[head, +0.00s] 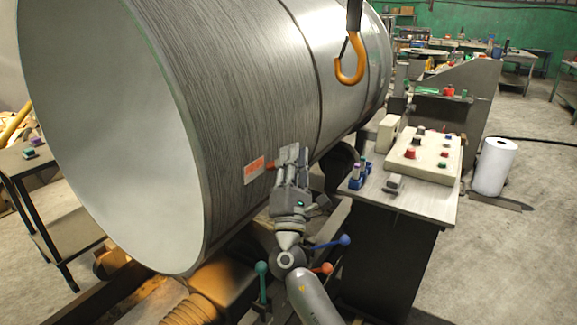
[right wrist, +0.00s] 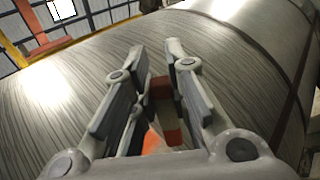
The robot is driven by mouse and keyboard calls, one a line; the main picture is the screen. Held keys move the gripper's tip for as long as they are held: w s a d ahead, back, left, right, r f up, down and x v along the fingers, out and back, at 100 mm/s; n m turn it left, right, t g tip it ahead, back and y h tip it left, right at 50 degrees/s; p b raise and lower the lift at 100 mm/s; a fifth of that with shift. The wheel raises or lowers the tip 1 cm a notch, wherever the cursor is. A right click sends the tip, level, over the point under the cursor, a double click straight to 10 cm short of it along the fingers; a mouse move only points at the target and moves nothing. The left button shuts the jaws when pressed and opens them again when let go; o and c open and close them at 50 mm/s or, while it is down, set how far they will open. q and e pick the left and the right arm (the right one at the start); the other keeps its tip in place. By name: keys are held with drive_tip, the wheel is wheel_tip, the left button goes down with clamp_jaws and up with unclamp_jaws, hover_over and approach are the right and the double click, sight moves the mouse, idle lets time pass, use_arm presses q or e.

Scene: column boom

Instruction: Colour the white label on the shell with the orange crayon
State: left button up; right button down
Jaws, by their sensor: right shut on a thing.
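The shell (head: 255,90) is a large brushed-metal cylinder lying on its side; its surface also fills the right wrist view (right wrist: 50,105). The label (head: 254,171) is a small rectangle low on its side, with orange over much of it and paler parts at the edges. My right gripper (head: 291,158) is shut on the orange crayon (head: 271,166), whose reddish-orange end points left at the label's right edge. In the right wrist view the crayon (right wrist: 172,136) sits between the fingers, with orange of the label (right wrist: 152,142) behind. I cannot tell whether they touch. My left gripper is out of view.
An orange hook (head: 350,68) hangs in front of the shell. A table (head: 425,204) with a button box (head: 420,156) and small items stands right of my right arm. A white roll (head: 494,166) stands on the floor. Coloured-knob levers (head: 345,240) are close to my arm.

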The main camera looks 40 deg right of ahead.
drive_tip(key=s+a+b, duration=0.1)
drive_tip(key=s+a, duration=0.2)
drive_tip(key=a, duration=0.5)
drive_tip(key=shift+s, duration=0.15)
idle(0.6)
drive_tip(key=s, duration=0.1)
drive_tip(key=s+d, duration=0.1)
drive_tip(key=s, duration=0.1)
drive_tip(key=s+d+b, duration=0.1)
drive_tip(key=s, duration=0.1)
drive_tip(key=shift+s+d+f, duration=0.15)
drive_tip(key=shift+s+f, duration=0.05)
drive_tip(key=shift+s, duration=0.05)
idle(0.5)
